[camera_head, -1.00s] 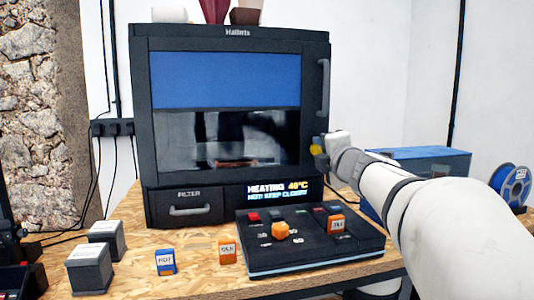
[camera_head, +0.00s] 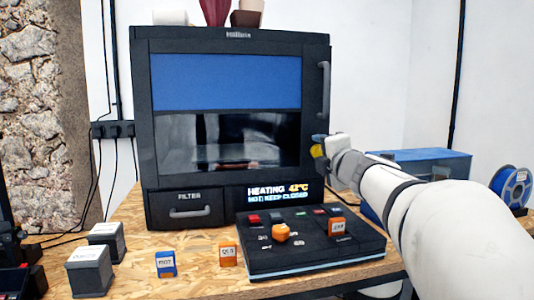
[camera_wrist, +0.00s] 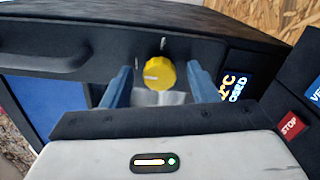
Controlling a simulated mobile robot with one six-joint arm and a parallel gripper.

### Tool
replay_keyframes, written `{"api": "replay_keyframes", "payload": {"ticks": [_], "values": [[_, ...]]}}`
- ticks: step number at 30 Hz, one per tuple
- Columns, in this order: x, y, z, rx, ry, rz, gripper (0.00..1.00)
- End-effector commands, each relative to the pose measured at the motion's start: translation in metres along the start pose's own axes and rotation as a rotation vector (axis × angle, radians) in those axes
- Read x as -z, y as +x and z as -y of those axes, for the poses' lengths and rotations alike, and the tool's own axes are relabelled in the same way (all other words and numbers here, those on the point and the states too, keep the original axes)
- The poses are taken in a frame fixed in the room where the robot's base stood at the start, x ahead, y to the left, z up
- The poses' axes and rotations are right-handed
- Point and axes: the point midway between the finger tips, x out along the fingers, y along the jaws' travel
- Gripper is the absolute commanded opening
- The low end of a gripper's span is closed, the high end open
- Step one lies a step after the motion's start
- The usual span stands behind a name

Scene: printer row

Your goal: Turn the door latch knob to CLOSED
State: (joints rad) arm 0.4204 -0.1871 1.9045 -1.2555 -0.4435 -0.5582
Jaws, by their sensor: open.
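The yellow latch knob (camera_wrist: 158,74) is on the dark front of the printer, in the wrist view. It lies between the two blue-grey fingers of my gripper (camera_wrist: 159,84), with a visible gap on each side. A pale line shows on the knob's face, towards its left. Two short white marks sit on the panel near the knob; no label is readable there. In the head view the knob (camera_head: 317,151) shows at the right edge of the printer door, partly covered by my open gripper (camera_head: 323,146).
The printer (camera_head: 225,38) has a door handle (camera_head: 324,88) above the knob. Its screen (camera_head: 278,193) reads HEATING 42°C, NOT! KEEP CLOSED. A control panel (camera_head: 265,262) with buttons stands in front. A blue-lidded box (camera_head: 420,155) and a spool (camera_head: 513,187) are at right.

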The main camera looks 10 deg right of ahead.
Motion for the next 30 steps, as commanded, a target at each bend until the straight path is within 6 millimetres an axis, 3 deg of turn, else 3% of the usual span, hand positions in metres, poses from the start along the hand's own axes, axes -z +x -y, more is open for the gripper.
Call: {"api": "replay_keyframes", "payload": {"ticks": [5,15,30], "values": [[-0.001,-0.016,-0.002,-0.001,-0.001,0.003,0.54],[-0.001,-0.069,-0.002,-0.001,-0.002,0.002,0.54],[0.0,-0.078,0.0,0.0,0.0,0.0,0.54]]}}
